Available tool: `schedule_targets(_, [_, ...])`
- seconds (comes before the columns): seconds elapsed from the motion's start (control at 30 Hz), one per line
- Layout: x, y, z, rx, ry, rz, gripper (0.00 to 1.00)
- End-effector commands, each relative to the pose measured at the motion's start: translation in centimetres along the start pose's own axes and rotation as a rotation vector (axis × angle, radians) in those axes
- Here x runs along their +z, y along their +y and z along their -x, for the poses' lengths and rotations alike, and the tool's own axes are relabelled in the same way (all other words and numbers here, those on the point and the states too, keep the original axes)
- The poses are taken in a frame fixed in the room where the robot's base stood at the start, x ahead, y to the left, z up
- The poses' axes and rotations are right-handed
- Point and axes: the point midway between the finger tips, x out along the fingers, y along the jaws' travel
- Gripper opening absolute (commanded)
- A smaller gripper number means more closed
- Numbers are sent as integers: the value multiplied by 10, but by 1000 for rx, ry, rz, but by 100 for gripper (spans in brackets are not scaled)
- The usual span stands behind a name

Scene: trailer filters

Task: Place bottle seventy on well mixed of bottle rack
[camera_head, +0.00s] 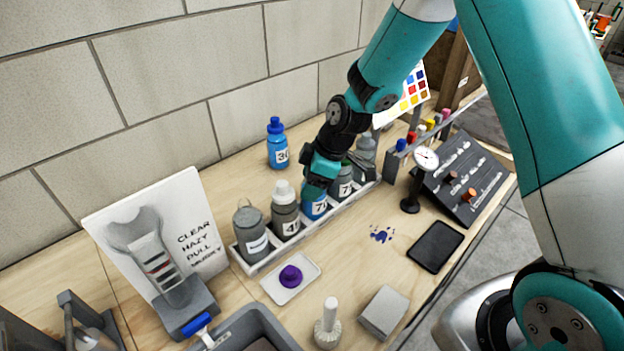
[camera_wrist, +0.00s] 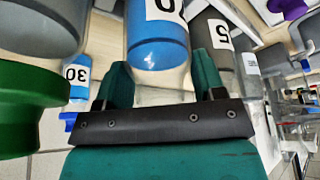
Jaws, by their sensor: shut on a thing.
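Bottle seventy (camera_head: 314,208) is blue with a white number label and stands about upright in the row of the white bottle rack (camera_head: 262,265). I cannot tell whether it rests on the rack floor. My gripper (camera_head: 321,178) comes from above and is shut on the upper part of this bottle. In the wrist view, bottle seventy (camera_wrist: 158,45) sits between the two teal fingers of my gripper (camera_wrist: 162,72), its label partly cut off. The gripper hides its top in the head view. I cannot read a "well mixed" marking on the rack.
Grey bottles stand close on both sides: a white-capped one (camera_head: 285,212) left, a green-capped one (camera_head: 342,182) right. A grey bottle (camera_head: 251,236) fills the rack's left end. A blue bottle marked 30 (camera_head: 277,146) stands behind. A sign (camera_head: 190,235) stands left.

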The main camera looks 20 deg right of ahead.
Motion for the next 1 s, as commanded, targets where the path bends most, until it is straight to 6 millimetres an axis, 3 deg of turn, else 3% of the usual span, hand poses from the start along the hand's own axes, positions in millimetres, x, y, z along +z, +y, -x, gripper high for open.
schedule_targets(0.33, [1, 1, -4, 2, 2, 1, 26])
schedule_targets(0.37, [1, 0, -3, 1, 1, 1, 70])
schedule_targets(0.4, [1, 0, -3, 1, 1, 1, 74])
schedule_targets(0.77, [0, 1, 4, 4, 2, 0, 74])
schedule_targets(1.0, [0, 1, 50, 8, 4, 1, 74])
